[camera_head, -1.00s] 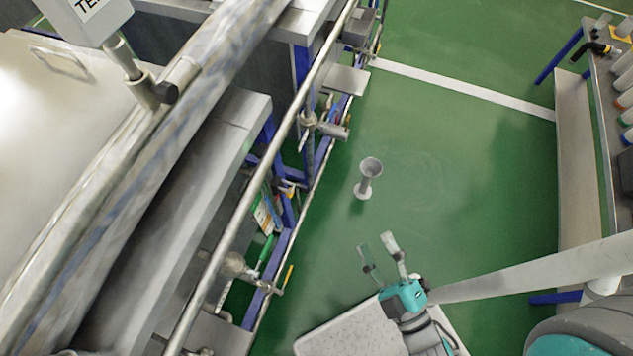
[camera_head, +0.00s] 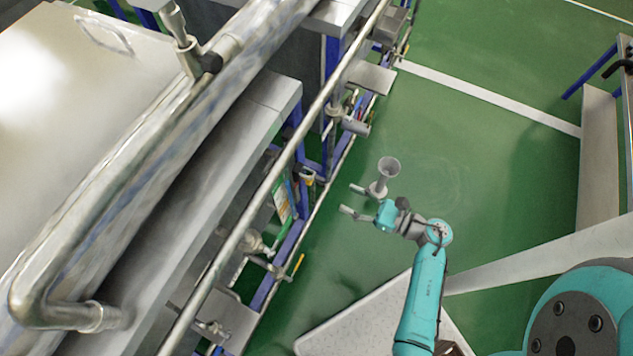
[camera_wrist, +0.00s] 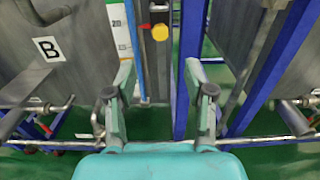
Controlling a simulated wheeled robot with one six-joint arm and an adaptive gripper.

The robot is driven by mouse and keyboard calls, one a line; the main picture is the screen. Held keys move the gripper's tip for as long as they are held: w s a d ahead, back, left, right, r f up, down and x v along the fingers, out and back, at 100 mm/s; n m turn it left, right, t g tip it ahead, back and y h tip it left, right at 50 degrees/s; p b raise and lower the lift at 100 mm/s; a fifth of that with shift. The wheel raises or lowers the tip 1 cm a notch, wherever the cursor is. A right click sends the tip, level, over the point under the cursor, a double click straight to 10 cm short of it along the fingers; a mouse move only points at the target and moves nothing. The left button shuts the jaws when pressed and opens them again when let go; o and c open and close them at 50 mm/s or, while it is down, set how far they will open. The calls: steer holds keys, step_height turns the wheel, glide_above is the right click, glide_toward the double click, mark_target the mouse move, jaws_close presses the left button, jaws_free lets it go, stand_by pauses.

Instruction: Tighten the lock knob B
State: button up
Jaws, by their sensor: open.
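I cannot make out lock knob B for certain. A white plate marked B (camera_wrist: 48,49) is on a grey metal panel at the upper left of the wrist view. A yellow knob (camera_wrist: 160,32) sits on a small box on the post between the two tanks, beyond the fingers. My gripper (camera_head: 351,199) is open and empty, with its fingers pointing left toward the pipe rail in the head view. In the wrist view the two fingers of my gripper (camera_wrist: 160,76) are spread wide and apart from the knob.
A long pipe rail (camera_head: 272,178) with clamps runs along the tanks. A bench (camera_head: 600,145) stands at the right. The floor between is mostly clear.

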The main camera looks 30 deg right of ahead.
mark_target(307, 179)
steer(key=x, duration=1)
steer(key=shift+w+a, duration=0.2)
steer(key=shift+w, duration=0.1)
jaws_close()
